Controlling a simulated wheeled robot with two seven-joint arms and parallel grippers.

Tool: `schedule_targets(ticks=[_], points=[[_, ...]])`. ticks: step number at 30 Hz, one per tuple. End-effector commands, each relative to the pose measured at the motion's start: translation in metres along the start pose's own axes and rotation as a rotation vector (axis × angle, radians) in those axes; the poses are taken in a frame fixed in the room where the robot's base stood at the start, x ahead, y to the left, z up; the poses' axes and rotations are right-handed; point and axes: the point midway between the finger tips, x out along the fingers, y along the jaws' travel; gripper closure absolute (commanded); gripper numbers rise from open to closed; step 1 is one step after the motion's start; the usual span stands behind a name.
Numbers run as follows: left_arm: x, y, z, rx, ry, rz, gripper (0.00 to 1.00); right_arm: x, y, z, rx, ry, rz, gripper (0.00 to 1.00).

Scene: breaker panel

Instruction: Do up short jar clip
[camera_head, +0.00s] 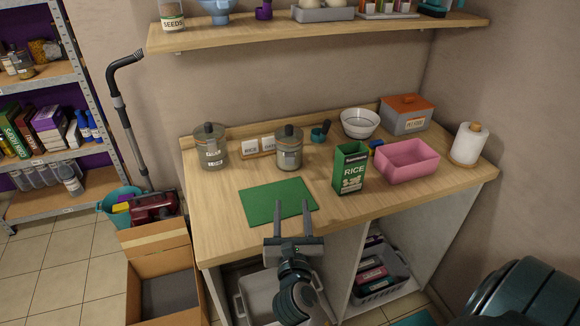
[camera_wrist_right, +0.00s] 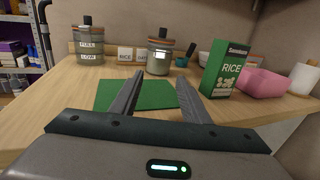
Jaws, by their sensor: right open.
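Two clear jars with dark lids stand at the back of the wooden counter (camera_head: 225,190). The left jar (camera_head: 210,150) has FULL and LOW marks in the wrist view (camera_wrist_right: 88,46). The right jar (camera_head: 289,152), also in the wrist view (camera_wrist_right: 160,57), stands nearer and looks slightly shorter. It has an orange-brown band under its lid; the clip's state is too small to tell. My right gripper (camera_head: 292,206) is open and empty at the front of the counter, over the green mat's near edge, apart from both jars. My left gripper is out of view.
A green mat (camera_head: 260,202) lies in front of the jars. A green rice box (camera_head: 350,172) and pink tub (camera_head: 407,160) stand to the right. Small label cards (camera_head: 252,148) stand between the jars. A shelf (camera_head: 300,36) hangs above the counter.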

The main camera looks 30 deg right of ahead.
Motion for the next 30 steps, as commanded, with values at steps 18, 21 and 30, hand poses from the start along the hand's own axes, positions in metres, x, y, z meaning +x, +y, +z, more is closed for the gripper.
schedule_targets(ticks=[18, 21, 30], points=[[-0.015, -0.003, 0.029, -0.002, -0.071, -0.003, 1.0, 0.082, 0.0, 0.002, -0.001, -0.001, -0.001, 0.58], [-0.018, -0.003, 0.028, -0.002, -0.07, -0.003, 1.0, 0.1, 0.0, 0.002, -0.001, -0.001, -0.001, 0.58], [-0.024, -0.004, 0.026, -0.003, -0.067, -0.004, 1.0, 0.149, 0.0, 0.002, 0.001, 0.0, -0.001, 0.58]])
